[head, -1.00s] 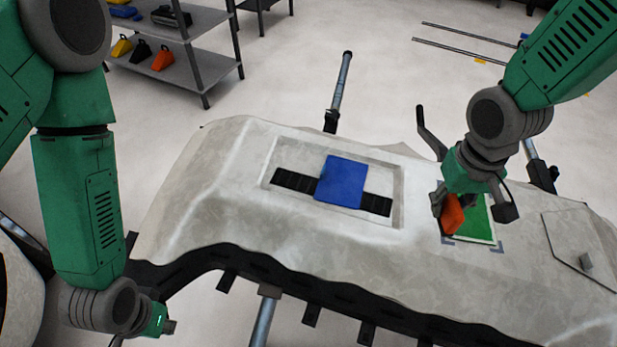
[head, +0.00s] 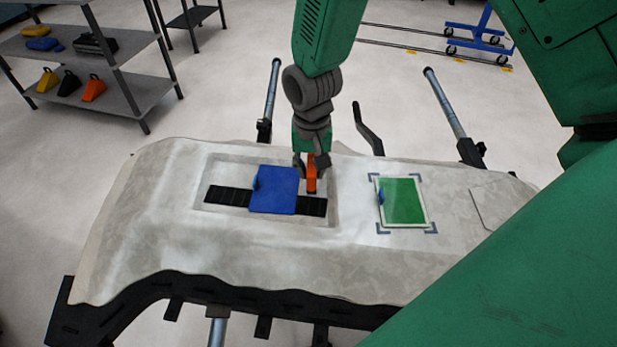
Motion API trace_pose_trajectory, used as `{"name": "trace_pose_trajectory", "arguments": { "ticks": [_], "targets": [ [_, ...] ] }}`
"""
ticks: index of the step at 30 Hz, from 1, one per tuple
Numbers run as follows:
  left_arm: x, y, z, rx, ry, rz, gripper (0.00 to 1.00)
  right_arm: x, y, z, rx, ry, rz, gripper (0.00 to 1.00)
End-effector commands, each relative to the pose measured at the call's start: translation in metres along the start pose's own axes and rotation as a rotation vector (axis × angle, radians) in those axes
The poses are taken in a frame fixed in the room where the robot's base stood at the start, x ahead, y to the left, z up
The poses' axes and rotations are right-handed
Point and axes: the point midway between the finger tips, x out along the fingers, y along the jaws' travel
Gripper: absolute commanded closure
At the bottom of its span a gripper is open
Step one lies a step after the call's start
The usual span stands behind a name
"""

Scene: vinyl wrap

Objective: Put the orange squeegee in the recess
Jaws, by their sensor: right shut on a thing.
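The orange squeegee (head: 311,178) is upright in my right gripper (head: 311,162), which is shut on it. Gripper and squeegee are at the right end of the shallow rectangular recess (head: 230,219) in the pale panel, just right of the blue sheet. Whether the squeegee touches the recess floor, I cannot tell. The blue sheet (head: 274,192) lies over a black slotted strip (head: 228,198) in the recess, with a small blue piece at its left edge. My left gripper is out of view.
A green rectangle (head: 408,203) with a small blue piece at its left edge lies on the panel (head: 150,220) inside corner marks. Posts (head: 270,95) rise behind the panel. Shelves (head: 130,95) with orange, black and yellow wedges stand at the back left.

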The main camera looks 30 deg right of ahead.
Motion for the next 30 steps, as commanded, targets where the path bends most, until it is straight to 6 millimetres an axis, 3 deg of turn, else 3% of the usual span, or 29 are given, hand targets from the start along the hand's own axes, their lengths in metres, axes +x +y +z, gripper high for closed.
{"name": "trace_pose_trajectory", "arguments": {
  "ticks": [6,15,16,17,26,30],
  "targets": [
    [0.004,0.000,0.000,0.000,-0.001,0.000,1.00,0.030,0.000,0.000,0.000,-0.002,0.001,1.00],
    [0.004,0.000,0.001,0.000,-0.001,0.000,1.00,0.031,0.000,0.000,-0.001,-0.001,0.000,1.00],
    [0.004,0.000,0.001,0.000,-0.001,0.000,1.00,0.030,0.000,0.000,-0.001,-0.001,0.000,0.72],
    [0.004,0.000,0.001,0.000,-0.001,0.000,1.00,0.030,0.000,0.000,-0.001,-0.001,0.000,0.62],
    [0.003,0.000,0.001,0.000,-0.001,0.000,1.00,0.030,0.000,0.000,-0.001,-0.001,0.000,0.62],
    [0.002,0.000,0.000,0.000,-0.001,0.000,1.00,0.020,-0.001,-0.001,-0.001,0.001,-0.001,0.62]
  ]
}}
